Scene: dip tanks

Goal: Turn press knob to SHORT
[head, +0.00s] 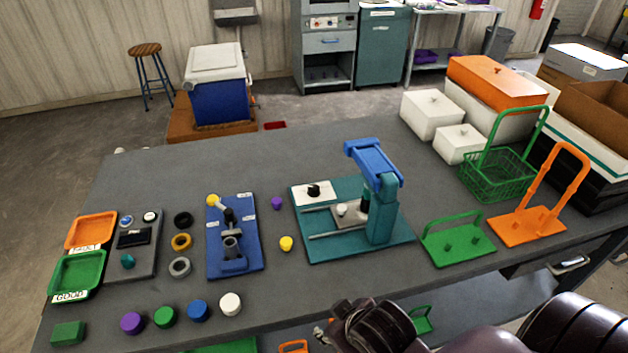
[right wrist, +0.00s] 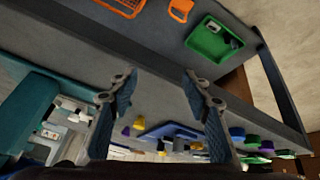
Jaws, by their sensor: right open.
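The press (head: 383,205) stands on a teal base plate at the middle of the table, with a blue lever arm on top. Its black knob (head: 314,190) sits on a white panel at the back left of the base. The panel's lettering and the knob's setting are too small to read. My right gripper (head: 368,325) is at the table's front edge, well short of the press and touching nothing I can see. In the right wrist view its two fingers (right wrist: 158,82) are spread apart and empty. My left gripper is not in view.
A blue fixture (head: 248,257) stands left of the press, with small yellow and purple knobs between. A green rack (head: 458,249) and an orange rack (head: 527,231) stand to its right. Several coloured caps line the front left. The table behind the press is clear.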

